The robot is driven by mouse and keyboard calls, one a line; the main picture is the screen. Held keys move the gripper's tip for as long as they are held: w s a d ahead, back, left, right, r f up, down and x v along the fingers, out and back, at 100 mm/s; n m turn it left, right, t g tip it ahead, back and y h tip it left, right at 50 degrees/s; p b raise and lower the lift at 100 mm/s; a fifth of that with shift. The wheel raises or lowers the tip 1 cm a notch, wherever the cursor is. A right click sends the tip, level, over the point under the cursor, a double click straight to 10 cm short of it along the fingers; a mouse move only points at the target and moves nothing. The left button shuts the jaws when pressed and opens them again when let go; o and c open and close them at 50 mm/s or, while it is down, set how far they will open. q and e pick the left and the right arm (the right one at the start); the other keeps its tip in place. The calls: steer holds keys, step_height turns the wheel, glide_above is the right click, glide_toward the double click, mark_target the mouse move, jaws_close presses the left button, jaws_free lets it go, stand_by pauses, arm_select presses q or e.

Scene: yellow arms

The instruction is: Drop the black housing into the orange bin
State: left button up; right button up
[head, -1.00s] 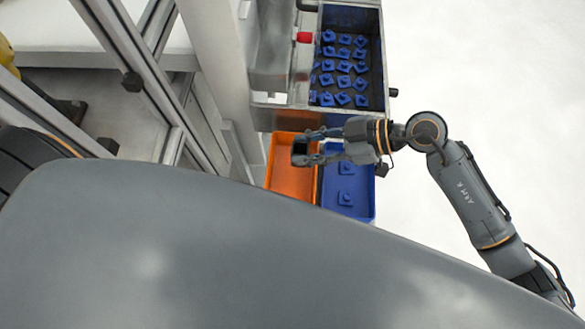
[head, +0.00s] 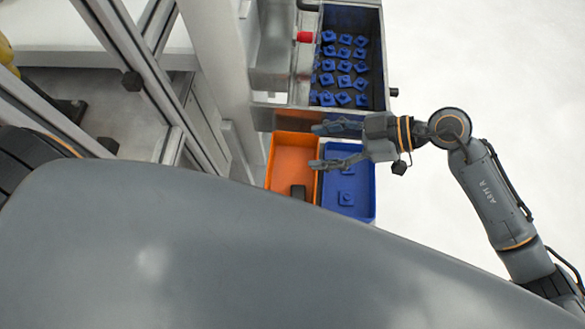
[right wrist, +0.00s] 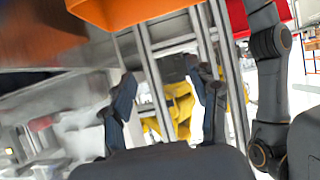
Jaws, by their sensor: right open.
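The orange bin (head: 292,152) stands left of the blue bin, below the metal tray in the head view. The black housing (head: 298,192) lies inside the orange bin at its near end, partly cut off by my grey body. My right gripper (head: 319,146) is open and empty, its spread fingers over the border between the two bins. In the right wrist view, my right gripper (right wrist: 163,90) also shows open with nothing between its fingers. An orange surface (right wrist: 130,8) shows at the top of that view. My left gripper is not in view.
The blue bin (head: 366,192) holds a few blue parts. A metal tray (head: 377,20) with several blue parts stands behind the bins, with a red piece (head: 304,37) at its left. A metal frame (head: 143,80) stands on the left. The floor at the right is clear.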

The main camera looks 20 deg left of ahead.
steer(key=v, duration=0.8)
steer(key=shift+d, duration=0.35)
steer(key=shift+a+r, duration=0.1)
steer(key=shift+r, duration=0.1)
